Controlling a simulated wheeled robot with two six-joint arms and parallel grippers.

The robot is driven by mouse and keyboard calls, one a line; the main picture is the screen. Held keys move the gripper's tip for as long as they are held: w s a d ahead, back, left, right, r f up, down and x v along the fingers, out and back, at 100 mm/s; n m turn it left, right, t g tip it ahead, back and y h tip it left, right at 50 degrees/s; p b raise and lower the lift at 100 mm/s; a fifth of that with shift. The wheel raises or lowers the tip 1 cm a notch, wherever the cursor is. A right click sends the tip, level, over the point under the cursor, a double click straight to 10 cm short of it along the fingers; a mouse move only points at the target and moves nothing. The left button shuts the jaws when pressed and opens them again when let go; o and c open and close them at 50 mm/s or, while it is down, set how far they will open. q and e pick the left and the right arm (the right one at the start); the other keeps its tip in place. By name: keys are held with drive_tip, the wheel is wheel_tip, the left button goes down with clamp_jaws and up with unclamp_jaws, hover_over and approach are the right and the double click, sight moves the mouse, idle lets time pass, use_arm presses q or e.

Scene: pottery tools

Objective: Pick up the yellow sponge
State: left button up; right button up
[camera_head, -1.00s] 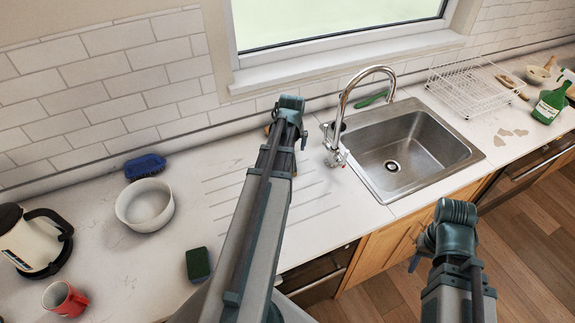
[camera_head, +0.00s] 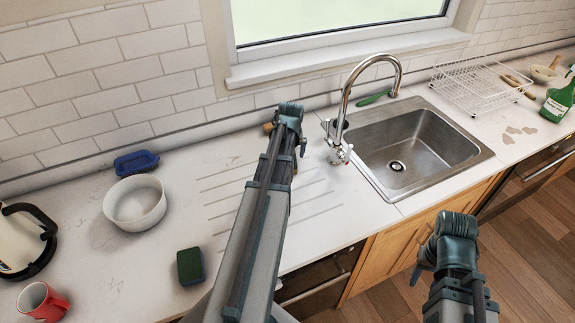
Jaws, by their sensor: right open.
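No plainly yellow sponge shows. A dark green block (camera_head: 190,266), perhaps the sponge seen from its scouring side, lies flat on the counter at lower left, apart from both arms. A small orange-brown thing (camera_head: 267,128) shows behind my left wrist, mostly hidden; I cannot tell what it is. My left arm reaches over the counter, and its gripper (camera_head: 303,149) is mostly hidden behind its wrist. My right gripper (camera_head: 416,274) is open at lower right in front of the cabinets, mostly hidden by its wrist, well away from the green block.
A white bowl (camera_head: 136,203), a blue brush (camera_head: 136,162), a red mug (camera_head: 42,302) and a kettle (camera_head: 22,243) stand around the green block. The sink (camera_head: 420,150) with its tall faucet (camera_head: 345,105) lies to the right. A wire rack (camera_head: 482,88) and green bottle (camera_head: 559,100) stand beyond.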

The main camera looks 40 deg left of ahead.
use_arm(q)
drive_tip(key=shift+b+x, duration=2.35)
drive_tip(key=shift+x, duration=0.25)
use_arm(e)
drive_tip(key=shift+f, duration=2.4)
use_arm(q)
drive_tip(key=shift+a+f, duration=0.1)
drive_tip(key=shift+f, duration=0.05)
use_arm(e)
drive_tip(key=shift+f, duration=0.2)
use_arm(q)
drive_tip(key=c, duration=0.6)
use_arm(e)
drive_tip(key=shift+r, duration=0.15)
